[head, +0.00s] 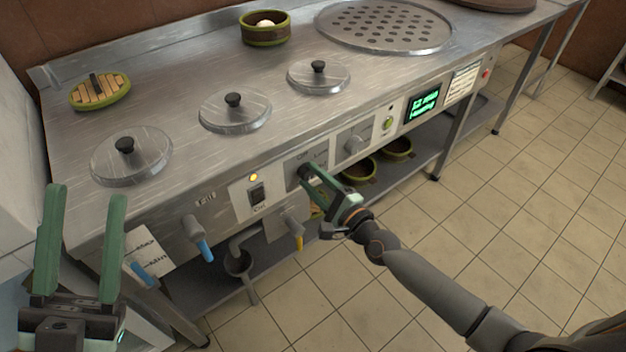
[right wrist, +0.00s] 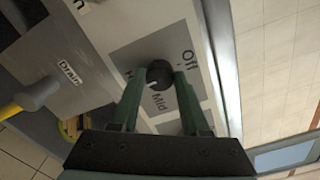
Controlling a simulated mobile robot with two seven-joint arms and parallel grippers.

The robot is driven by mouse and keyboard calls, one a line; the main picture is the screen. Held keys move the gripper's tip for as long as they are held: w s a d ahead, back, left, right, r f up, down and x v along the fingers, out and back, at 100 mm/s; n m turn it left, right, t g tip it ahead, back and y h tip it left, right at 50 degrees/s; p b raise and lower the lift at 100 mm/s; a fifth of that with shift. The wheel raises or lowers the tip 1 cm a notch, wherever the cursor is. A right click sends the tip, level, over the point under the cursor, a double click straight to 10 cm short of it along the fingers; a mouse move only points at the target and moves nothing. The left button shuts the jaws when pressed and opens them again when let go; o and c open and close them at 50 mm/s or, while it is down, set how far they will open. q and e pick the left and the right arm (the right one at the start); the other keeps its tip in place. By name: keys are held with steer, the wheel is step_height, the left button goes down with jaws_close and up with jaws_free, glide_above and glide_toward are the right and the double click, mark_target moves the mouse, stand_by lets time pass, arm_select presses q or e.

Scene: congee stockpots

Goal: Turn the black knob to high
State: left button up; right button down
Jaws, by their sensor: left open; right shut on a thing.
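The black knob (head: 303,171) is on the front panel of the steel counter, mostly covered by my right gripper in the head view. In the right wrist view the knob (right wrist: 160,72) sits between the two green fingers, with Off and Mid labels around it and a third label mostly hidden by a finger. A small pale mark on the knob appears to face about toward Mid. My right gripper (head: 312,182) is shut on the knob; its fingers also show in the right wrist view (right wrist: 163,90). My left gripper (head: 84,195) is open and empty at the lower left.
Lidded wells (head: 235,110) and a bamboo steamer (head: 266,28) are on the counter. The tiled floor in front is clear.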

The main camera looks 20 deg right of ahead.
steer(key=shift+m, duration=0.3)
steer(key=shift+c, duration=2)
jaws_free()
steer(key=v, duration=1.2)
steer(key=shift+s+p, duration=0.25)
steer(key=shift+p, duration=0.05)
steer(key=shift+r, duration=0.1)
